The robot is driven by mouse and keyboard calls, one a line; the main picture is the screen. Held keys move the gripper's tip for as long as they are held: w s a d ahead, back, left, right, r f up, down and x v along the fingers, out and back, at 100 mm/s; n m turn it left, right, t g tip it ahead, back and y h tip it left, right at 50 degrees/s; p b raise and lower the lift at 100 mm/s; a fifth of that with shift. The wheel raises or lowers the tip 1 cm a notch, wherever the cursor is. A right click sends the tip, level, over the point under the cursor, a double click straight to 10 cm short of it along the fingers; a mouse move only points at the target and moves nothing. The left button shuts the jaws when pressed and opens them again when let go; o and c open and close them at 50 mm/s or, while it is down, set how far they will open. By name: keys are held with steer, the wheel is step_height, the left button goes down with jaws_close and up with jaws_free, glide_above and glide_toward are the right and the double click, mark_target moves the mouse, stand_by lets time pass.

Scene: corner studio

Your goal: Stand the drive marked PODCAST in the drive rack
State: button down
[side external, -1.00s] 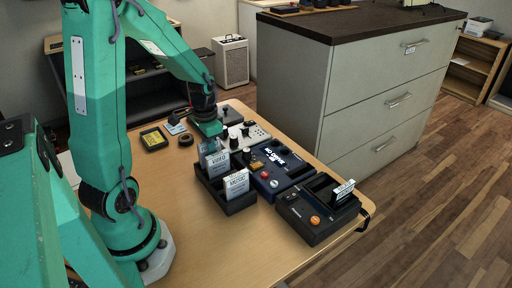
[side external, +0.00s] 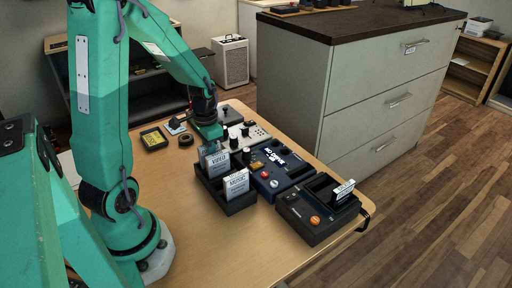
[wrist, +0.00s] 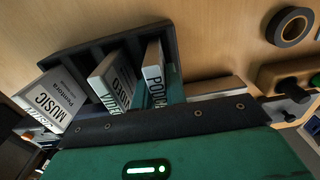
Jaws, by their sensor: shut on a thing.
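The drive marked PODCAST (wrist: 153,66), white-labelled with only "PODC" readable, is in my gripper (wrist: 157,88) in the wrist view. It stands at the right end of the black drive rack (wrist: 75,45), beside the VIDEO drive (wrist: 113,80). The MUSIC drive (wrist: 50,105) is at the rack's other end. In the side view my gripper (side external: 212,140) is over the far end of the rack (side external: 238,206), behind VIDEO (side external: 216,163) and MUSIC (side external: 236,184). PODCAST is mostly hidden there. Its lower edge is hidden, so I cannot tell whether it is fully seated.
A blue device (side external: 275,178) with knobs and a black dock (side external: 310,222) holding another drive (side external: 344,190) stand right of the rack. A grey knobbed box (side external: 250,132) is behind. A tape roll (side external: 186,140) and small tray (side external: 154,139) lie left. The front table (side external: 220,250) is clear.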

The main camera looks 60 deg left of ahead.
steer(key=shift+f, duration=0.15)
steer(key=c, duration=1.3)
jaws_free()
steer(key=shift+c, duration=0.2)
steer(key=shift+r, duration=0.2)
steer(key=shift+r, duration=2.8)
steer(key=shift+r, duration=0.1)
steer(key=shift+r, duration=2.4)
